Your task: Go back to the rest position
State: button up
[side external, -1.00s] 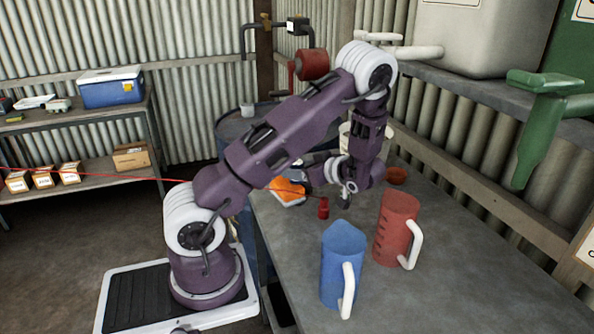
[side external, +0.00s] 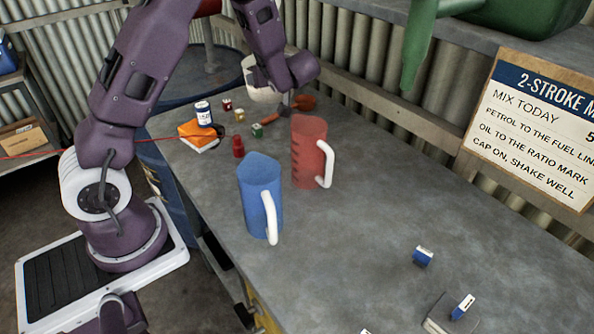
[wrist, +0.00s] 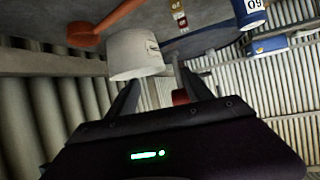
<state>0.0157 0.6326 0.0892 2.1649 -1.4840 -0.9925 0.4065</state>
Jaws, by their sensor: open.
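My gripper (wrist: 158,74) is open, its two dark fingers spread apart in the wrist view, and I see nothing held between them. The task names no object.
A blue jug (side external: 260,195) and a red jug (side external: 307,150) stand on the grey bench (side external: 350,220).

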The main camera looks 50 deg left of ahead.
jog(key=w+d+r+m+t+h, duration=0.2)
jog(key=w+d+r+t+h, duration=0.15)
jog(key=w+d+r, duration=0.2)
jog(key=s+d+r+m+t+h, duration=0.1)
jog(key=s+d+r+m+h, duration=0.15)
jog(key=d, duration=0.35)
jog(key=s+d+r+m+t+h, duration=0.2)
jog(key=d+r+h, duration=0.1)
jog(key=d, duration=0.3)
jog(key=s+d+r+m+t+h, duration=0.1)
jog(key=s+d+r+m+h, duration=0.15)
jog(key=d, duration=0.45)
jog(key=s+d+m+g+h, duration=0.25)
jog(key=s+d+m, duration=0.2)
jog(key=s, duration=0.95)
jog(key=s+a+f+m+g+y, duration=0.1)
jog(key=s+f, duration=0.3)
jog(key=s, duration=0.8)
jog(key=shift+a+f+g+y, duration=0.15)
jog(key=shift+a+g+y, duration=0.15)
jog(key=shift+a+g, duration=0.35)
jog(key=shift+o, duration=0.4)
jog(key=shift+w+m, duration=0.1)
jog(key=shift+m, duration=0.15)
